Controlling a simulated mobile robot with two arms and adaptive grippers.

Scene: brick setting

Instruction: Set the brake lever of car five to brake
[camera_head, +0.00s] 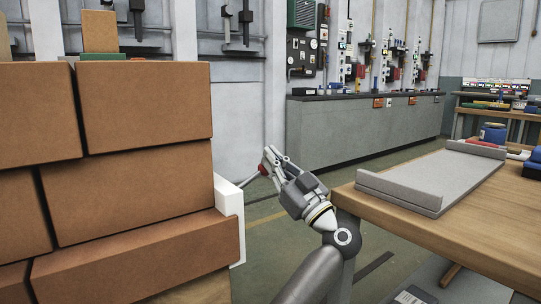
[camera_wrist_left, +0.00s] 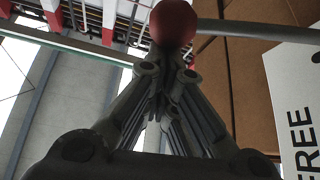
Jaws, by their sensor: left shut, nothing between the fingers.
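The brake lever shows as a thin grey rod with a red ball knob (camera_head: 263,170) beside the brick stack. It sticks out from a white panel (camera_head: 229,198) at the right edge of the bricks. My left gripper (camera_head: 268,157) is shut and empty, its fingertips right at the knob. In the left wrist view the red knob (camera_wrist_left: 173,22) stands just beyond the closed fingertips (camera_wrist_left: 170,60); I cannot tell if they touch. The white panel (camera_wrist_left: 298,100) there reads "FREE". No "brake" marking or car number shows. My right gripper is out of view.
Large brown bricks (camera_head: 148,186) fill the left side. A wooden table (camera_head: 470,225) with a grey tray (camera_head: 440,182) stands close on the right of my left arm. A grey workbench (camera_head: 350,130) lines the back wall. Green floor between is open.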

